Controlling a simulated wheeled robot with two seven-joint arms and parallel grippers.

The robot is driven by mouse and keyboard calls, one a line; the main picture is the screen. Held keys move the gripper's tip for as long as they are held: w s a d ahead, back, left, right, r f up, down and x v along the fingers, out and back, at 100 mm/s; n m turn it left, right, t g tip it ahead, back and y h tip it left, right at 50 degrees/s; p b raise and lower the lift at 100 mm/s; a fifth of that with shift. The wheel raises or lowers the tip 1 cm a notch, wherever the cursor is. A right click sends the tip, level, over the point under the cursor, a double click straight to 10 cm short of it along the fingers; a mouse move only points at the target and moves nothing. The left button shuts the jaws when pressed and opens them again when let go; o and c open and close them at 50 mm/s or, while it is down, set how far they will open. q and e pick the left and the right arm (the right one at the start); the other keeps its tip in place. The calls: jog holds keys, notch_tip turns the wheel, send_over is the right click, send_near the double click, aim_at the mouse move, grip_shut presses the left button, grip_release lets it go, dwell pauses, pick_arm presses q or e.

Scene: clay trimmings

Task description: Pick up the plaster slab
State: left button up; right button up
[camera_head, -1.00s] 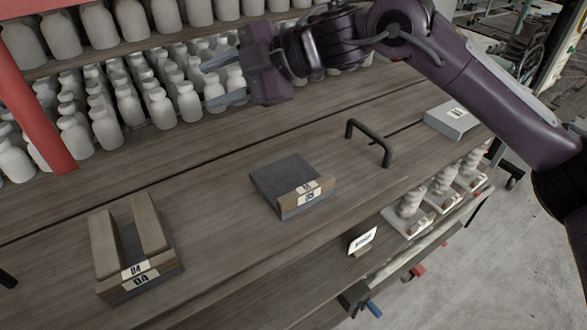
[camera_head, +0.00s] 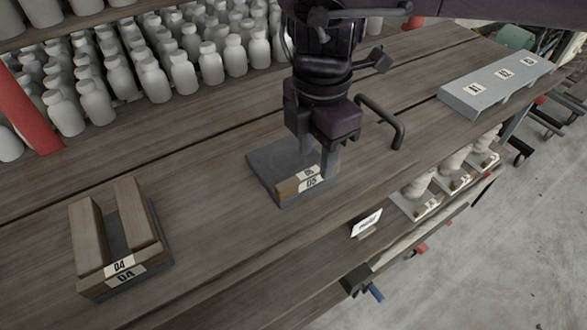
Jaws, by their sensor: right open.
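A flat grey slab (camera_head: 268,167), which looks like the plaster slab, lies on the wooden bench with a wooden front edge (camera_head: 308,184) labelled 05. My right gripper (camera_head: 316,158) points down over the slab's right part with its jaws open. Its fingers reach low, close to the slab's top and right side. I cannot tell whether they touch it. The gripper hides the slab's back right corner. My left gripper is not in view.
A stand (camera_head: 122,240) labelled 04 with two wooden bars sits at the left. A black handle (camera_head: 388,122) rises just right of my gripper. A long pale block (camera_head: 478,92) with labels lies farther right. White bottles (camera_head: 182,72) crowd the back.

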aim_at(310, 171)
jog(key=f+b, duration=0.1)
jog(key=f, duration=0.1)
jog(key=f+b, duration=0.1)
jog(key=f, duration=0.1)
jog(key=shift+w+a+f+b, duration=0.1)
jog(key=shift+w+a+b, duration=0.05)
jog(key=shift+a+b, duration=0.2)
grip_shut()
